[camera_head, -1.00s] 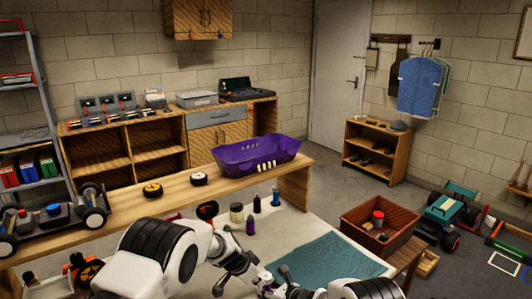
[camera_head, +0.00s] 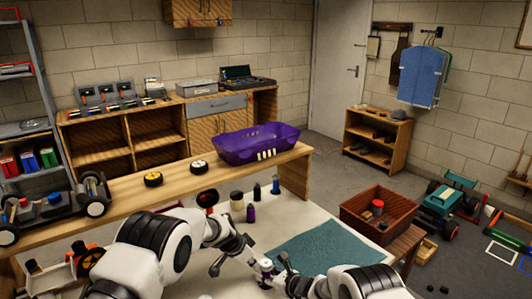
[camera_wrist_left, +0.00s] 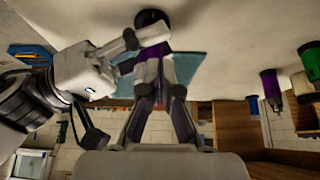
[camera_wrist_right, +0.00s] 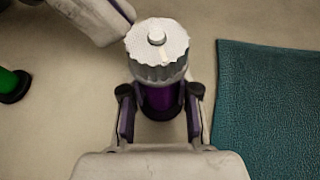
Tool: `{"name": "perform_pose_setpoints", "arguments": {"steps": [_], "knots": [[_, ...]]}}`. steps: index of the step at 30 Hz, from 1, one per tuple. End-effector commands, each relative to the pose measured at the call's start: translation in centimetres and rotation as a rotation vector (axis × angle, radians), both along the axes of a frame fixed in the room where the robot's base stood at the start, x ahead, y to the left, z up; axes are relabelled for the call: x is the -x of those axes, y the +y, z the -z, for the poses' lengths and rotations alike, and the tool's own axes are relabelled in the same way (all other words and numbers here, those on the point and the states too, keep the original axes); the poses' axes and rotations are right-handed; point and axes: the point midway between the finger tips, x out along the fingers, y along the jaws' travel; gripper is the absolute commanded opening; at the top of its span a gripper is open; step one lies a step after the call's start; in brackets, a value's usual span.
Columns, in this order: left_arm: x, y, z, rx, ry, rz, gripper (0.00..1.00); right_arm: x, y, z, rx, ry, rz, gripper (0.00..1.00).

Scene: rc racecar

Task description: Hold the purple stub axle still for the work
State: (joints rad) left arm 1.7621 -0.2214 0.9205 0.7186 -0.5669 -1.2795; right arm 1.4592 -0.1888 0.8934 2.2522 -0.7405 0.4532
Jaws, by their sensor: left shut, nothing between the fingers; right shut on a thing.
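The purple stub axle (camera_wrist_right: 161,103) stands between the fingers of my right gripper (camera_wrist_right: 160,96), seen from above in the right wrist view. A pale ribbed round piece (camera_wrist_right: 157,48) with a small central stud covers its upper end. My right gripper is shut on the axle above the pale worktop. My left gripper (camera_wrist_left: 158,92) is shut with nothing held, close to the axle; the left wrist view shows purple (camera_wrist_left: 147,72) just past its fingertips. In the head view the ribbed piece (camera_head: 266,264) shows between the two arms. Whether the left fingers touch anything is unclear.
A teal mat (camera_head: 320,247) lies right of the grippers. Small bottles (camera_head: 251,212) stand behind them on the worktop. A purple car shell (camera_head: 256,147) sits on the wooden bench (camera_head: 125,190) beyond. A wooden crate (camera_head: 397,213) is at the right.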

Motion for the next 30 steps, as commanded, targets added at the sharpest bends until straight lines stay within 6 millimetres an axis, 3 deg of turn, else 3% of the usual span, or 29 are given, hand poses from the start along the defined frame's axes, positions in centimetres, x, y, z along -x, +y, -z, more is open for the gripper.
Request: {"name": "perform_pose_setpoints", "arguments": {"steps": [18,30], "knots": [[0.2,0.7,-0.3,0.0,-0.003,0.0,0.0,0.1,0.1,0.1,0.001,0.001,-0.003,0.0],[0.2,0.7,-5.5,0.0,-0.002,0.001,0.0,0.1,0.1,0.1,0.0,0.001,-0.001,0.0]]}}
